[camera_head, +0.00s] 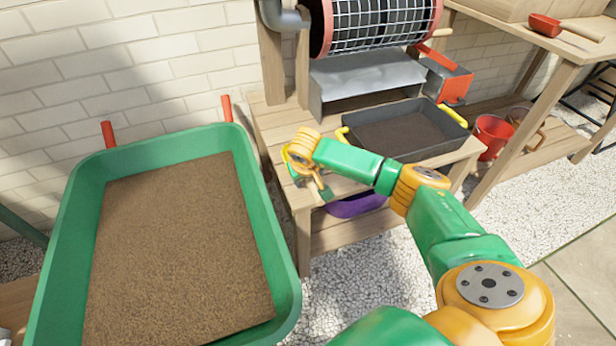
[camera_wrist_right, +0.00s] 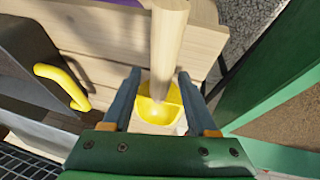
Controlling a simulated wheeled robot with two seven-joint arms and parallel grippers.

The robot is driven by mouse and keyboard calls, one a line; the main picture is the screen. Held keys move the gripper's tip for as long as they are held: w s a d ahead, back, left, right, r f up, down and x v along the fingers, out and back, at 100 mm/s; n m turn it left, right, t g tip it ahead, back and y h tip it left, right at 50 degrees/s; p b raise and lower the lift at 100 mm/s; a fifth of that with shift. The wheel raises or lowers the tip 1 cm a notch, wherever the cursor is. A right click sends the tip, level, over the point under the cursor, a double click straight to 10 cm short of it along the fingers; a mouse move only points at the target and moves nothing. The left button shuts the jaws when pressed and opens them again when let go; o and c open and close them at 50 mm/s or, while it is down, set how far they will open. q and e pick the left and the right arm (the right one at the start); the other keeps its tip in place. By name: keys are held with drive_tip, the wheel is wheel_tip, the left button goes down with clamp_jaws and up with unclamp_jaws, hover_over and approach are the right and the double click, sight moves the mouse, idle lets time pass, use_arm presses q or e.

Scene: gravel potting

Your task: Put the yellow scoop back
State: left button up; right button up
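The yellow scoop (camera_wrist_right: 158,108) shows in the right wrist view, its bowl between my gripper's fingers and its pale wooden handle (camera_wrist_right: 166,45) running up the picture past the bench edge. In the head view my arm and gripper largely hide the scoop. My right gripper (camera_wrist_right: 158,75) has its fingers spread on either side of the scoop, with gaps beside the handle. In the head view this gripper (camera_head: 322,190) points down at the left front of the wooden bench (camera_head: 268,125). How closely the scoop touches the bench is unclear. My left gripper is out of view.
A dark tray with yellow handles (camera_head: 455,115) stands on the bench, close to my right gripper. A large green tub (camera_head: 62,245) of brown material stands left. A mesh drum (camera_head: 385,25) is behind. A purple bowl (camera_head: 355,205) sits below. A red scoop (camera_head: 545,25) lies on the right-hand table.

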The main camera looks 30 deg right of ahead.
drive_tip(key=shift+r, duration=0.3)
use_arm(q)
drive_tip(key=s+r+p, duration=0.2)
drive_tip(key=p, duration=0.1)
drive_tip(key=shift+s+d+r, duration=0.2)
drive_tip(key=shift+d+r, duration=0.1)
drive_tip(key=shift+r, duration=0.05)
use_arm(e)
drive_tip(key=v, duration=1.1)
drive_tip(key=shift+s+r, duration=0.15)
drive_tip(key=shift+r, duration=0.2)
drive_tip(key=shift+a, duration=0.1)
